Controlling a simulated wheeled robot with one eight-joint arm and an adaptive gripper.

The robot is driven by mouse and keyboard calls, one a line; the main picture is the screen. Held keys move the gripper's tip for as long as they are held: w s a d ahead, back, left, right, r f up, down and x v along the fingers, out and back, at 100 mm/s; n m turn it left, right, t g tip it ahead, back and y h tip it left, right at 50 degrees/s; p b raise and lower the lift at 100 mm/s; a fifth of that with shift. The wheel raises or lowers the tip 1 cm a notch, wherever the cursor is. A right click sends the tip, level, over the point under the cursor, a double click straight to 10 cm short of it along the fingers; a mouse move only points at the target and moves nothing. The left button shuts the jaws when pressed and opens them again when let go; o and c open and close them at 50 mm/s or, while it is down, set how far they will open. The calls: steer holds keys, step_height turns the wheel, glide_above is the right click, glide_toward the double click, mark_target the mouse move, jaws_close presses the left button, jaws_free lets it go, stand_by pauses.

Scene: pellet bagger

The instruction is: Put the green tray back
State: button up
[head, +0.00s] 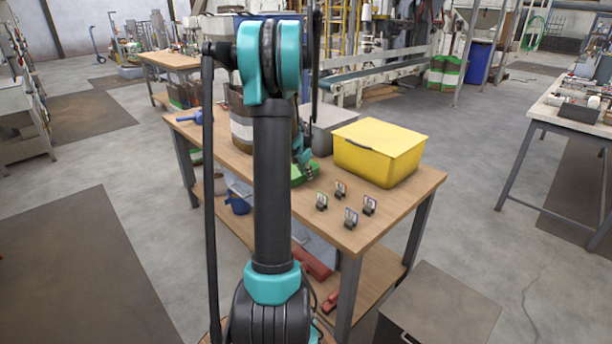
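A bright green object (299,175), which looks like the green tray, is on the wooden table (407,205), left of the yellow box. My arm hides much of it, so its full shape and contents do not show. The teal and dark end of my arm comes down behind the upper link, and my gripper (311,173) is at the green object's right side. The fingers are too small and covered to tell whether they are open or shut, or whether they touch the tray.
A yellow lidded box (378,152) stands at the table's back right. Several small black clip-like items (350,217) stand on the front right. A brown and white drum (240,128) and a grey block (322,141) are behind my arm. A lower shelf holds a blue jug (237,204).

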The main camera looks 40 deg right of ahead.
steer(key=v, duration=1)
steer(key=shift+a+r, duration=0.25)
steer(key=s+a+f+m+t+y, duration=0.15)
steer(key=a+m, duration=0.25)
steer(key=a, duration=0.8)
steer(key=s+a+f+m, duration=0.15)
steer(key=a+m, duration=0.25)
steer(key=a, duration=0.7)
steer(key=s+a+f+m+y, duration=0.1)
steer(key=s+a+f+m, duration=0.2)
steer(key=s+a+m, duration=0.2)
steer(key=s+a+f+m+y, duration=0.2)
steer(key=s+a+f+m, duration=0.2)
steer(key=s+a, duration=0.6)
steer(key=a+m, duration=0.1)
steer(key=a, duration=0.2)
steer(key=shift+s+a+f+m, duration=0.2)
steer(key=shift+a+f+m, duration=0.05)
steer(key=shift+a+m, duration=0.1)
